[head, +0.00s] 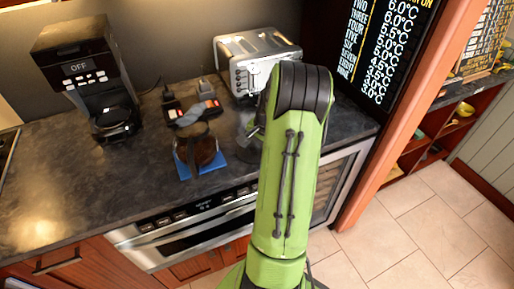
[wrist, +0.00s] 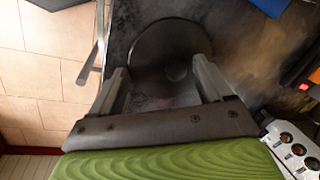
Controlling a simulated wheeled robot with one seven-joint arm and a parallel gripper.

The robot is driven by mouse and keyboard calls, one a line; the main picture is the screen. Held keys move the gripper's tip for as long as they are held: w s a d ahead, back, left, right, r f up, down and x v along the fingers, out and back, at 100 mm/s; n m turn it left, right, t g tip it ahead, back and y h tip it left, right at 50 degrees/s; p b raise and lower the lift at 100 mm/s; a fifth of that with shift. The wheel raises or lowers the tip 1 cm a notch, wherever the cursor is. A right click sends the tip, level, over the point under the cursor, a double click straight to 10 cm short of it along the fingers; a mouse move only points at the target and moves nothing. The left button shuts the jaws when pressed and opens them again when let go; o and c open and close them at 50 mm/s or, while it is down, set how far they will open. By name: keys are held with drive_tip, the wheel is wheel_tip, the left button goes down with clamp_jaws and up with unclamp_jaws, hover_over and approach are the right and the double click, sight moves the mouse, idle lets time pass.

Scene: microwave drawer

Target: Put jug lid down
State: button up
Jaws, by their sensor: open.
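The jug lid is a dark, round disc (wrist: 158,42) with a small round knob, low over or on the dark counter in the wrist view; I cannot tell exact contact. My gripper (wrist: 160,75) is open, with one finger on each side of the lid's near part. In the head view the lid seems to be the greyish shape (head: 246,142) just left of my green arm, which hides part of it and most of my gripper. A brown-dark jug (head: 205,150) stands to the left between blue pads (head: 212,168).
A silver toaster (head: 250,62) stands behind, its knobs close to my gripper in the wrist view (wrist: 290,150). A coffee maker (head: 85,75) is at the back left. Black and orange items (head: 205,103) sit behind the jug. The counter's front edge is near; the left counter (head: 60,180) is clear.

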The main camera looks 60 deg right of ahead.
drive_tip(key=shift+s+a+f, duration=0.1)
drive_tip(key=shift+s+f, duration=0.25)
drive_tip(key=shift+s, duration=0.05)
drive_tip(key=w+p+v, duration=0.1)
drive_tip(key=p+v, duration=0.2)
drive_tip(key=v, duration=1.1)
drive_tip(key=w+a+r+n, duration=0.4)
drive_tip(key=a, duration=0.4)
drive_tip(key=a+r+n+h, duration=0.1)
drive_tip(key=a+r+n, duration=0.15)
drive_tip(key=a, duration=0.45)
drive_tip(key=a+r+n, duration=0.2)
drive_tip(key=a+n, duration=0.1)
drive_tip(key=a, duration=0.4)
drive_tip(key=s+a+n+t+y, duration=0.1)
drive_tip(key=s+a+n+t, duration=0.2)
drive_tip(key=s+a+n, duration=0.5)
drive_tip(key=s+a, duration=0.3)
drive_tip(key=a, duration=0.1)
drive_tip(key=shift+s+a, duration=0.2)
drive_tip(key=shift+a, duration=0.1)
